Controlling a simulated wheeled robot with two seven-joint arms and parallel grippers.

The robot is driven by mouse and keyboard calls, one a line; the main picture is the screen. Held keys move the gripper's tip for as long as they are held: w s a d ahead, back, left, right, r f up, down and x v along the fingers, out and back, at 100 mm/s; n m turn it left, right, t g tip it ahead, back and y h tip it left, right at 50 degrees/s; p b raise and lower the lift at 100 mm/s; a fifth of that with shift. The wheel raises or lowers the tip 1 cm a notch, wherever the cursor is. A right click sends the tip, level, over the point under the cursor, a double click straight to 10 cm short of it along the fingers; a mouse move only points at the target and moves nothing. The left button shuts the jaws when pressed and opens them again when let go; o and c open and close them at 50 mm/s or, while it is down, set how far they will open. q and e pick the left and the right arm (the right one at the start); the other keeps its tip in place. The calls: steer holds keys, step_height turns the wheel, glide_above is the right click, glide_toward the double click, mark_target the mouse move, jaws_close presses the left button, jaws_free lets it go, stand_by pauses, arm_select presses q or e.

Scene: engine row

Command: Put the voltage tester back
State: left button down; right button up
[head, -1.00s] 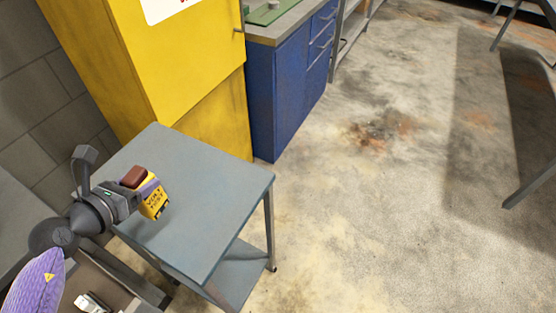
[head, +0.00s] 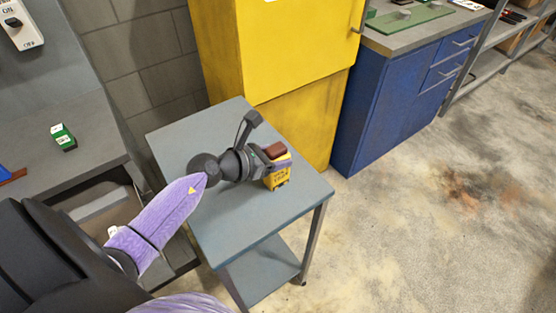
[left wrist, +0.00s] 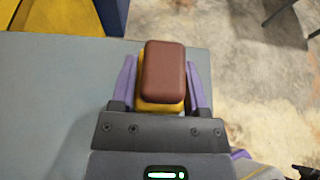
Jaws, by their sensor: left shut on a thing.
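The voltage tester (head: 278,177) is a small yellow block with dark lettering and a brown-red top. My left gripper (head: 270,161) is shut on it, over the grey cart's top (head: 213,131). In the left wrist view, the tester's brown-red part (left wrist: 164,72) sits between the two purple fingers of the left gripper (left wrist: 160,88), with yellow showing below it. I cannot tell whether the tester touches the cart top. My right gripper is not in view.
A yellow cabinet (head: 275,50) stands behind the cart and a blue drawer unit (head: 400,100) to its right. A workbench with a green box (head: 63,138) and an open drawer (head: 105,205) lies left. The floor at right is clear.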

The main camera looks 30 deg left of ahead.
arm_select(q)
steer(key=shift+r, duration=0.1)
steer(key=shift+c, duration=0.4)
jaws_free()
steer(key=shift+r, duration=0.2)
steer(key=p+v, duration=0.1)
steer(key=v, duration=1.1)
steer(key=shift+f, duration=0.2)
